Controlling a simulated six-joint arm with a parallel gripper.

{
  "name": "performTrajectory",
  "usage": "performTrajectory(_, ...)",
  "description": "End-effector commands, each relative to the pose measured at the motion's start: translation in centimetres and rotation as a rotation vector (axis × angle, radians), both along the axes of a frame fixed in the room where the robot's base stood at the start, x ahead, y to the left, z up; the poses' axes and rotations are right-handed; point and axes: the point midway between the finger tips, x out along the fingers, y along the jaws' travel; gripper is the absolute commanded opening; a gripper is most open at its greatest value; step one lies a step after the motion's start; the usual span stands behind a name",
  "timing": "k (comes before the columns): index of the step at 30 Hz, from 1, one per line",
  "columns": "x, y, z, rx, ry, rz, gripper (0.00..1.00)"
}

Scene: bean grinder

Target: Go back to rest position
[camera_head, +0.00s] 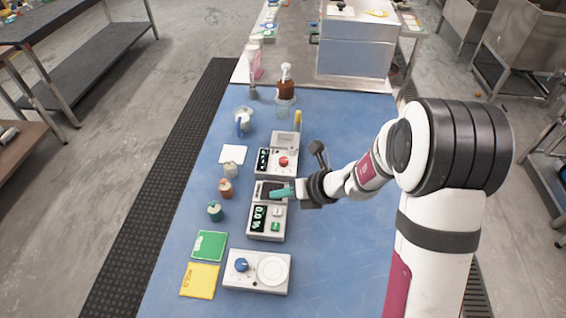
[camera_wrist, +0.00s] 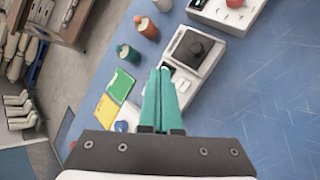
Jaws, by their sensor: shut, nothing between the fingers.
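My gripper (camera_head: 274,193) has teal fingers, which are shut with nothing between them. In the head view its tips are over or beside a white scale-like device (camera_head: 265,222) with a dark plate and a lit green display; I cannot tell whether they touch it. In the wrist view the two fingers (camera_wrist: 160,74) lie side by side, in front of the same device (camera_wrist: 208,52), which bears a black block-like part (camera_wrist: 192,47). My arm reaches in from the right.
A red-button device (camera_head: 283,161) stands behind, and a blue-knob device (camera_head: 257,281) in front. Small red (camera_head: 226,188) and green (camera_head: 215,211) containers stand left, near green (camera_head: 209,245) and yellow (camera_head: 200,281) cards. The blue tabletop (camera_head: 335,255) is clear at right.

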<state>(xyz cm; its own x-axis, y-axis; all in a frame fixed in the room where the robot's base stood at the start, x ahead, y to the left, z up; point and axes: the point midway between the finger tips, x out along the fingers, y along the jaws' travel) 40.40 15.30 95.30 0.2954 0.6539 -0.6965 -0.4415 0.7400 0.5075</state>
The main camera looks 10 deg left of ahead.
Motion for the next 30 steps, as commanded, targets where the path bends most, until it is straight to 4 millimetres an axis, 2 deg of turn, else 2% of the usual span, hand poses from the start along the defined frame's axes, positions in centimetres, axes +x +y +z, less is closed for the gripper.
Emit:
performTrajectory(2,-0.1,0.0,0.3,-0.003,-0.011,0.015,0.0)
performTrajectory(5,-2.4,0.4,3.7,-0.055,-0.15,0.225,0.0)
performTrajectory(6,-4.6,0.4,5.9,-0.102,-0.256,0.393,0.0)
performTrajectory(8,-9.0,-0.1,8.9,-0.192,-0.432,0.697,0.0)
performTrajectory(9,-12.2,-0.9,10.3,-0.261,-0.541,0.909,0.0)
performTrajectory(12,-19.5,-4.3,11.8,-0.426,-0.732,1.4,0.0)
performTrajectory(15,-24.4,-8.2,11.8,-0.551,-0.807,1.776,0.0)
performTrajectory(16,-25.4,-9.2,11.8,-0.576,-0.813,1.858,0.0)
performTrajectory(18,-26.9,-10.8,11.6,-0.614,-0.814,1.993,0.0)
performTrajectory(21,-27.7,-11.9,11.6,-0.635,-0.808,2.073,0.0)
performTrajectory(30,-27.6,-11.9,11.6,-0.636,-0.808,2.076,0.0)
